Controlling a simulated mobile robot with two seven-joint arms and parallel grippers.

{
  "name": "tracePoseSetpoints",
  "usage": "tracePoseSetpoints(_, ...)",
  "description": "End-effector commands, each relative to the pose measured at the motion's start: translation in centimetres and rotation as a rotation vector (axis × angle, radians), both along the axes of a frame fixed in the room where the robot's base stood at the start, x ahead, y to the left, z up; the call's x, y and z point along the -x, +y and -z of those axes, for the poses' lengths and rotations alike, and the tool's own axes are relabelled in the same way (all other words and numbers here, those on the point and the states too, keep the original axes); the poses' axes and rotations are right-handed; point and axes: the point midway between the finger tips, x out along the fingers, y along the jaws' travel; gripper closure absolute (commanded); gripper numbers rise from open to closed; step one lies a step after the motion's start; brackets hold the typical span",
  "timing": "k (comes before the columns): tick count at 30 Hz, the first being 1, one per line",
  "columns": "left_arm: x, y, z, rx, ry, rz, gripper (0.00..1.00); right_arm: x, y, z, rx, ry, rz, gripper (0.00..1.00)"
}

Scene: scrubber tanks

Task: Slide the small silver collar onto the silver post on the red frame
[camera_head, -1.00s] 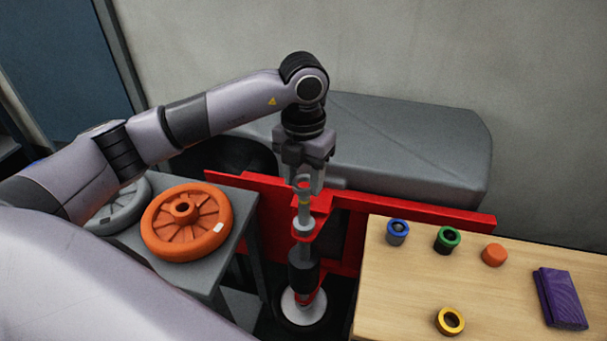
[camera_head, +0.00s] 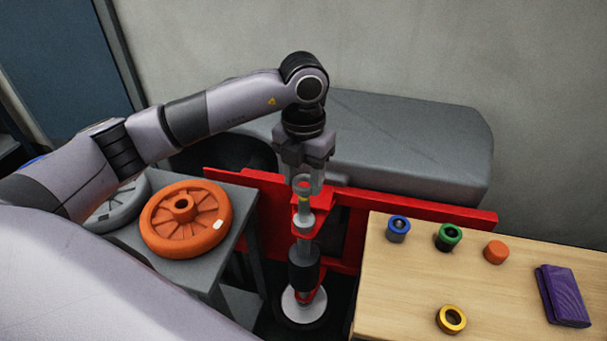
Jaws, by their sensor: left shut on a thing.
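My left gripper (camera_head: 304,184) points straight down over the red frame (camera_head: 425,210), shut on the small silver collar (camera_head: 303,183). The collar is a small grey ring between the fingertips, partly hidden by them. The silver post (camera_head: 304,222) stands upright on the red frame directly under the gripper, with a yellowish band near its top. The collar looks in line with the post top; I cannot tell whether it is around the post or just above it. My right gripper is not in view.
A wooden table (camera_head: 400,290) at the right holds blue, green and yellow rings, an orange cap (camera_head: 495,251) and a purple cloth (camera_head: 562,295). A grey stand at the left holds an orange wheel (camera_head: 160,238) and a grey wheel. A grey tank (camera_head: 420,140) lies behind.

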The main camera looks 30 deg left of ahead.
Motion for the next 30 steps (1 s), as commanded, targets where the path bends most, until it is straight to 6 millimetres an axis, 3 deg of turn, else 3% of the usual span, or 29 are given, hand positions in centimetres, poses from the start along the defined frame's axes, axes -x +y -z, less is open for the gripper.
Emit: tracePoseSetpoints(30, 0.0, 0.0, 1.2, 0.000, 0.000, -0.001, 0.87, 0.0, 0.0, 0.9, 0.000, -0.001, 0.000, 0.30)
